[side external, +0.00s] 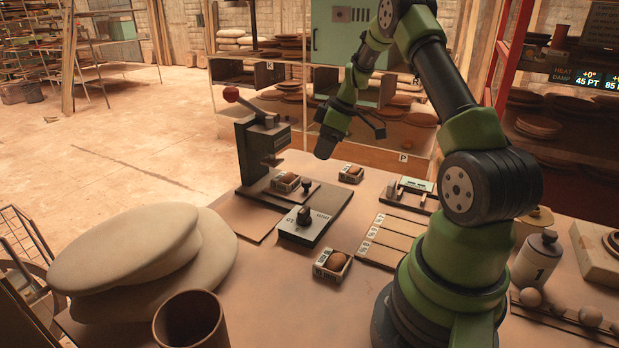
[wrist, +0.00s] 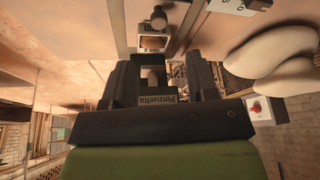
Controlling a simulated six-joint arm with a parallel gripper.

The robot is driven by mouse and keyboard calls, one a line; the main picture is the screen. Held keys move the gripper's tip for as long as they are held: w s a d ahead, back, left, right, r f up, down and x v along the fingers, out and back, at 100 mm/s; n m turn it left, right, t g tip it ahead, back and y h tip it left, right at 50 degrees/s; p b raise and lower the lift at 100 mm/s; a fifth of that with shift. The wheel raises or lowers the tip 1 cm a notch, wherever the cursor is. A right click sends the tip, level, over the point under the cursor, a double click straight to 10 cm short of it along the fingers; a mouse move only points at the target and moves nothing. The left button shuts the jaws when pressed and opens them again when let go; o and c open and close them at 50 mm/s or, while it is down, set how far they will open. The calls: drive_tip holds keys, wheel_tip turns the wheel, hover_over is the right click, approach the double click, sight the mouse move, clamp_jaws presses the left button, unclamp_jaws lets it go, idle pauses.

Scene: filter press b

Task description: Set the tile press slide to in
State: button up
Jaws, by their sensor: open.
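The tile press (side external: 262,148) is a dark upright frame with a red-knobbed lever (side external: 231,95). Its slide (side external: 318,192) is a pale plate with a black upright knob (side external: 306,184), extending out in front of the press toward the right. A small labelled box (side external: 286,183) sits on the slide close to the press mouth. My gripper (side external: 350,133) is open and empty, in the air above and right of the press. In the wrist view, the press's name label (wrist: 150,98) shows between my open fingers (wrist: 160,82); the slide knob (wrist: 158,18) is above them.
A dark control box (side external: 303,226) with a black knob stands before the slide. Small boxes with brown lumps (side external: 332,265) (side external: 351,173) lie nearby. A marked board (side external: 390,240) lies right.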

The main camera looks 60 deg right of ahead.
sight(308, 181)
drive_tip(key=shift+n, duration=0.3)
drive_tip(key=x, duration=0.9)
drive_tip(key=shift+f, duration=0.45)
